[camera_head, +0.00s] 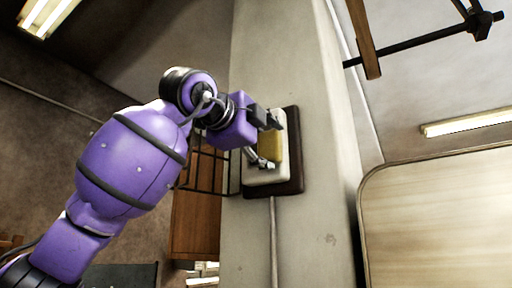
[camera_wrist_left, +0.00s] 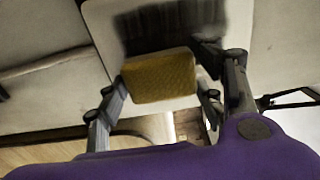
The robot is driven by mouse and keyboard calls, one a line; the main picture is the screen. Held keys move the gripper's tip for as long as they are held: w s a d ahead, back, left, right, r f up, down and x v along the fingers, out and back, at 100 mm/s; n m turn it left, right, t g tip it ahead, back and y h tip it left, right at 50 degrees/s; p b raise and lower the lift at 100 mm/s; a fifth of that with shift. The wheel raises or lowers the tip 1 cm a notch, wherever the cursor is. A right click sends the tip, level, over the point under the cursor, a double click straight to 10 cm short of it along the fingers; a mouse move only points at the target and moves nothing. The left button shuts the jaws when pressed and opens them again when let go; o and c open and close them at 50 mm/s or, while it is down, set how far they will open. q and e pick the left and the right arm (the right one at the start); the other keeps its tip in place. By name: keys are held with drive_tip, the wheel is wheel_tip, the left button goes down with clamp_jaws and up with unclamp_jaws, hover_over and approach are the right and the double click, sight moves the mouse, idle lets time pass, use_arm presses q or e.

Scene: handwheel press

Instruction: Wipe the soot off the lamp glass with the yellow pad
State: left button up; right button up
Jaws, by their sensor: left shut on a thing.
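The lamp glass (camera_head: 264,179) is a pale panel with rounded corners on a dark backing plate (camera_head: 289,187), fixed to a wall or pillar. In the left wrist view the glass (camera_wrist_left: 101,22) bears a dark, streaky soot patch (camera_wrist_left: 160,24) in its upper middle. My left gripper (camera_head: 270,144) is at the glass, shut on the yellow pad (camera_head: 272,146). The pad (camera_wrist_left: 160,76) shows between both fingers, just below the soot patch in the wrist view. I cannot tell whether the pad touches the glass. The pad and gripper hide part of the glass. My right gripper is out of view.
The pale pillar (camera_head: 316,150) runs behind the glass, with a thin conduit (camera_head: 273,235) below it. A wooden cabinet (camera_head: 195,220) and dark railing stand to the left. A large pale panel (camera_head: 435,225) is at right, under a dark bar (camera_head: 420,40).

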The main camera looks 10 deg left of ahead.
use_arm(q)
drive_tip(key=shift+d, duration=0.25)
drive_tip(key=shift+a+r, duration=0.1)
drive_tip(key=shift+r, duration=1.1)
drive_tip(key=w+a+r, duration=0.2)
drive_tip(key=a, duration=0.5)
drive_tip(key=shift+w+r, duration=0.15)
drive_tip(key=shift+w, duration=0.15)
drive_tip(key=s+d, duration=0.2)
drive_tip(key=d, duration=0.5)
drive_tip(key=shift+s, duration=0.3)
